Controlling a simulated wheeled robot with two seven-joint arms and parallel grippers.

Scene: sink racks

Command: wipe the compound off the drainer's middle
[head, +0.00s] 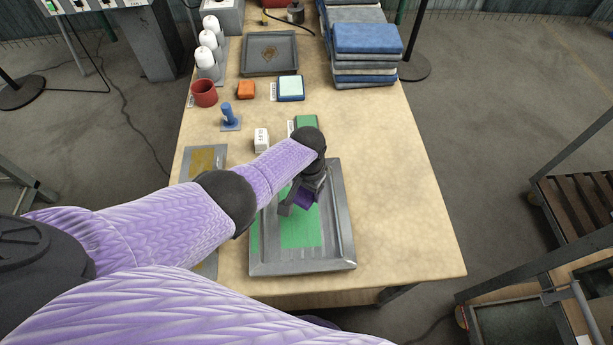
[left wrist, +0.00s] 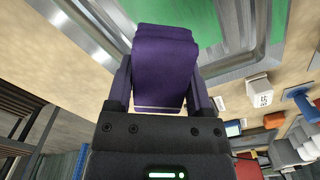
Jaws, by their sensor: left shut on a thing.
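The drainer (head: 346,220) is a grey metal tray with a raised rim at the front of the table. A broad green patch of compound (head: 302,236) covers much of its middle floor, with a green strip at its left side. My left gripper (head: 299,198) is over the drainer's middle, shut on a purple pad (head: 305,197). In the left wrist view the pad (left wrist: 165,60) sits between both fingers, with the green compound (left wrist: 252,15) beyond it. I cannot tell whether the pad touches the floor. My arm hides part of the drainer. My right gripper is not in view.
Left of the drainer lies a grey plate with a yellow patch (head: 205,158). Beyond stand a white labelled block (head: 261,140), a green block (head: 306,121), a blue-handled tool (head: 229,118), a red mug (head: 204,93) and folded cloths (head: 366,45). The table's right side is clear.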

